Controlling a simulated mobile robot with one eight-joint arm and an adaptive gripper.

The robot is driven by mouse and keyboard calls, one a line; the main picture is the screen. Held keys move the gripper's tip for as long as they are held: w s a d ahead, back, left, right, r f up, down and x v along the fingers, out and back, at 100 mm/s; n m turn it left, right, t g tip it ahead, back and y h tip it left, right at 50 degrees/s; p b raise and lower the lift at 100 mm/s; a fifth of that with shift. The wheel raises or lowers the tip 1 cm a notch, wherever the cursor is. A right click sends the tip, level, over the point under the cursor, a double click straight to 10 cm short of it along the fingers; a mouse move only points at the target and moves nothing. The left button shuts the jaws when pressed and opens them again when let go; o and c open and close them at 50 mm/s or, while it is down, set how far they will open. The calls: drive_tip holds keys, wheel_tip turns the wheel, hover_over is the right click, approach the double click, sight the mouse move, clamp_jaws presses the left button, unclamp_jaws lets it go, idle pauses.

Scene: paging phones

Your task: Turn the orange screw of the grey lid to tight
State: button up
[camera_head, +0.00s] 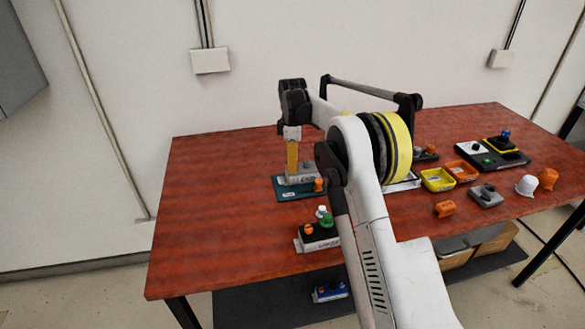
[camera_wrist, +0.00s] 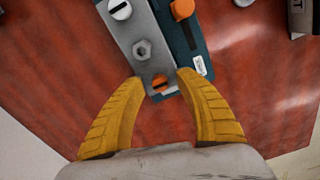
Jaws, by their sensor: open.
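The grey lid (camera_wrist: 138,36) lies on a teal base (camera_wrist: 187,62) in the wrist view. The orange screw (camera_wrist: 159,84), with a dark slot, sits at the lid's near end. My gripper (camera_wrist: 161,80) is open, with one yellow fingertip on each side of this screw; I cannot tell whether they touch it. A hex nut (camera_wrist: 142,49) and a white slotted screw (camera_wrist: 120,9) are farther along the lid. In the head view my gripper (camera_head: 292,174) points down at the grey lid (camera_head: 305,177) on the teal base (camera_head: 287,194); the orange screw is not clear there.
An orange knob (camera_wrist: 182,9) stands on the teal base beside the lid. In the head view a box with green and orange knobs (camera_head: 316,236) stands nearer. A yellow tray (camera_head: 437,180) and orange tray (camera_head: 462,171) lie right. The red table's left side is clear.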

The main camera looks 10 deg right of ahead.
drive_tip(key=shift+f, duration=0.25)
drive_tip(key=shift+c, duration=0.2)
clamp_jaws()
